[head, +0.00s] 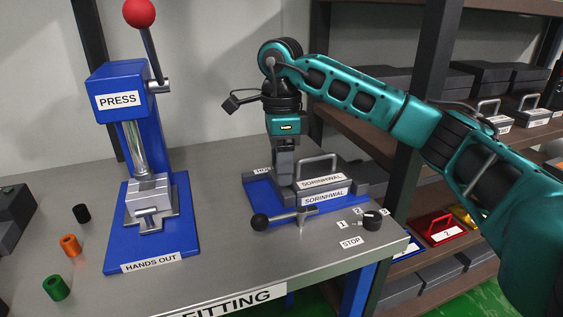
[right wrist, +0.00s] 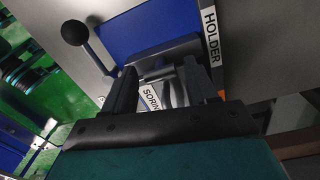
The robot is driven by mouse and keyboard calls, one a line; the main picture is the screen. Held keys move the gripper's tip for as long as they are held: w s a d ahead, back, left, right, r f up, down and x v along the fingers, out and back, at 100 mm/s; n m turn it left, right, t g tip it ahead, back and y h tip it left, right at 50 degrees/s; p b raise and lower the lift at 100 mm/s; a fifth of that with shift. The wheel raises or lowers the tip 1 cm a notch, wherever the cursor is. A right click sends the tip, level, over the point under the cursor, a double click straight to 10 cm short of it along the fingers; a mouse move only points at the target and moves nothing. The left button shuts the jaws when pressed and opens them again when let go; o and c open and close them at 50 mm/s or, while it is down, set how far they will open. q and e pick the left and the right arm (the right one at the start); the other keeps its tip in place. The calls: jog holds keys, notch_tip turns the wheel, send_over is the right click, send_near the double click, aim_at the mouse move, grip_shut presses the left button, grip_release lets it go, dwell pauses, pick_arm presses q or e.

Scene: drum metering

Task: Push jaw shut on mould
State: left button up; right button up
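The mould (head: 345,177) is a grey two-part block with a handle on top and two SORINHWAL labels. It sits on the blue holder base (head: 262,205). A lever with a black ball (head: 260,221) lies along the holder's front; the ball also shows in the right wrist view (right wrist: 75,32). My right gripper (head: 284,172) points down at the mould's left end. In the right wrist view its fingers (right wrist: 160,85) stand apart, a grey jaw-like bar (right wrist: 158,52) just beyond the tips. Contact cannot be told. The SORINHWAL label shows partly between them. My left gripper is out of view.
A blue press (head: 125,100) with a red-ball lever stands at the left. A black ring (head: 372,220) lies at the right by numbered labels. Shelves with boxes (head: 480,80) are behind my right arm.

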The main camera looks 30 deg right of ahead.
grip_shut()
dwell(0.3)
jog(key=shift+d+r+p, duration=0.1)
jog(key=shift+r+p, duration=0.05)
jog(key=shift+p, duration=0.4)
jog(key=shift+o, duration=0.4)
grip_release()
jog(key=shift+d, duration=0.1)
